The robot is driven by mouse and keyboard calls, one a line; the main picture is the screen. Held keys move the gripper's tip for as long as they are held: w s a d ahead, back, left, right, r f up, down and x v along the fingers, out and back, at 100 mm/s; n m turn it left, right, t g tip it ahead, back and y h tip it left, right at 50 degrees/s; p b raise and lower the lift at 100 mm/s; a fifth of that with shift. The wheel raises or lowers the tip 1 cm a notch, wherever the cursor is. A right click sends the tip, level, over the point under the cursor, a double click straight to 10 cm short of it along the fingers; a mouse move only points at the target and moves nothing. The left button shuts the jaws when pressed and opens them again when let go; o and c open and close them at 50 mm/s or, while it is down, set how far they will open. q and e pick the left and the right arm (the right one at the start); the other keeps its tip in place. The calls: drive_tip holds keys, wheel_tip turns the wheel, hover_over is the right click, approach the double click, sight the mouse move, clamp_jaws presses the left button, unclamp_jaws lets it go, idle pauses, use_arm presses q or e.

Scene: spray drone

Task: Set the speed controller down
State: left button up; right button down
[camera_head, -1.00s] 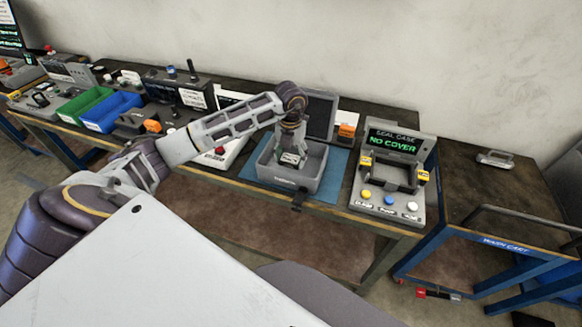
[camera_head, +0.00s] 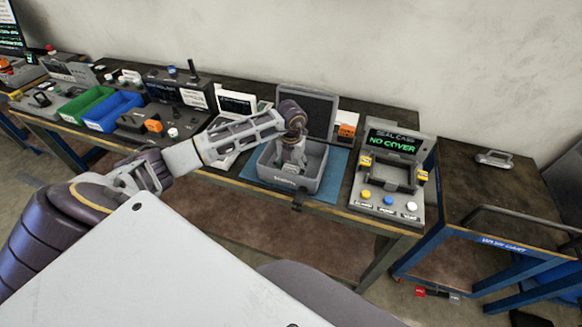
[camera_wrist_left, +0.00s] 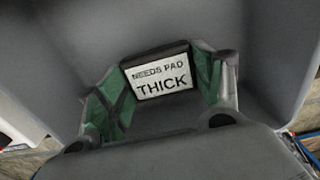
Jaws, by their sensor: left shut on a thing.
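The speed controller (camera_wrist_left: 160,76), a dark piece with a white label reading "NEEDS PAD THICK", sits between the fingers of my left gripper (camera_wrist_left: 162,95) in the left wrist view. Green surfaces show at both sides of the label. In the head view my left gripper (camera_head: 291,167) points down inside the open grey case (camera_head: 283,183), near its middle. My left gripper is shut on the controller. The controller is mostly hidden in the head view, and I cannot tell whether it touches the case floor. My right gripper is not in view.
The case lies on a blue mat (camera_head: 334,184) with its lid (camera_head: 307,112) raised behind. To its right stands a panel (camera_head: 393,143) reading "NO COVER" with coloured buttons. Green and blue bins (camera_head: 112,113) stand at the left. The cart (camera_head: 500,205) at the right is mostly clear.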

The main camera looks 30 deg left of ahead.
sight(291, 169)
use_arm(q)
drive_tip(key=shift+f, duration=0.25)
drive_tip(key=o, duration=1)
drive_tip(key=shift+o, duration=0.2)
drive_tip(key=shift+r, duration=0.1)
drive_tip(key=shift+r, duration=0.25)
wheel_tip(291, 169, up, 12)
drive_tip(key=b, duration=0.1)
drive_tip(key=shift+f+b, duration=0.2)
drive_tip(key=shift+b, duration=0.2)
